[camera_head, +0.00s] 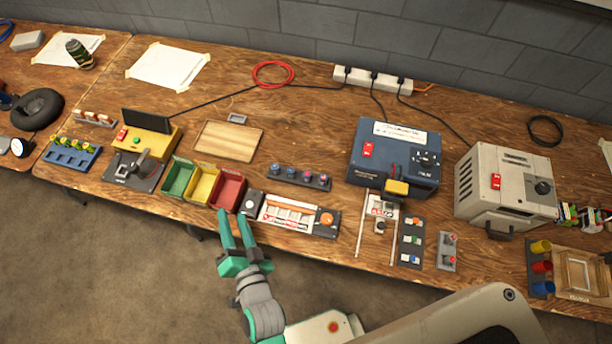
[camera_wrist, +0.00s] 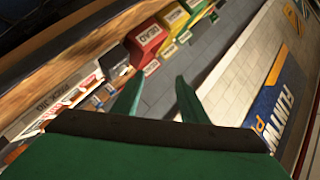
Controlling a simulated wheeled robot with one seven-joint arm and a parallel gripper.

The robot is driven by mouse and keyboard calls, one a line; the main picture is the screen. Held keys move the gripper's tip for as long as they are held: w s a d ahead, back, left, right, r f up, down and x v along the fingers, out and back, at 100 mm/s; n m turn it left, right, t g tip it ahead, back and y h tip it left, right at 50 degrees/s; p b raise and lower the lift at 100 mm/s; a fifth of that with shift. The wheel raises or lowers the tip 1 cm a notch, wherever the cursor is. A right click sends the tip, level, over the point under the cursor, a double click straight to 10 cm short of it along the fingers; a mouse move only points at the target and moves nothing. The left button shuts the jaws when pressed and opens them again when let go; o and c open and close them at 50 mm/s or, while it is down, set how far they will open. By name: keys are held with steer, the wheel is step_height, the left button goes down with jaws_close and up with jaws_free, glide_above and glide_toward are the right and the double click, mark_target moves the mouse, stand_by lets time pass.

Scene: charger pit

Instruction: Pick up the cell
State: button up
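My gripper (camera_head: 234,220) is over the front edge of the bench, just in front of the red bin. Its two green fingers are apart with nothing between them; they also show spread and empty in the wrist view (camera_wrist: 158,92). Several small cylinders with yellow-green tops (camera_head: 74,147) stand in a blue rack (camera_head: 62,157) at the left. I cannot tell which of these is the cell.
Green (camera_head: 180,178), yellow (camera_head: 203,185) and red (camera_head: 228,191) bins stand by my gripper; the red one reads DEAD in the wrist view (camera_wrist: 146,40). A white-and-orange panel (camera_head: 290,213) lies to their right. A blue box (camera_head: 395,155) and grey box (camera_head: 500,185) stand further right.

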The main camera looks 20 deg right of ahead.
steer(key=w+a+r+g+y, duration=0.1)
steer(key=w+a+r+y, duration=0.25)
steer(key=w, duration=0.35)
steer(key=w+a+r+g+y, duration=0.1)
steer(key=w+a+r+y, duration=0.1)
steer(key=w+r, duration=0.35)
steer(key=w+a+r+g+y, duration=0.1)
steer(key=w+a+r+y, duration=0.15)
steer(key=w, duration=0.45)
steer(key=m+g+h, duration=0.4)
steer(key=g+h, duration=0.5)
steer(key=g, duration=0.3)
glide_above(308, 174)
steer(key=f, duration=1)
steer(key=shift+a, duration=0.2)
steer(key=shift+w+f, duration=0.2)
steer(key=shift+f, duration=0.65)
steer(key=shift+s+d+f, duration=0.1)
steer(key=shift+f, duration=1.1)
steer(key=shift+s+d+f, duration=0.1)
steer(key=shift+f, duration=1.05)
steer(key=shift+a, duration=0.1)
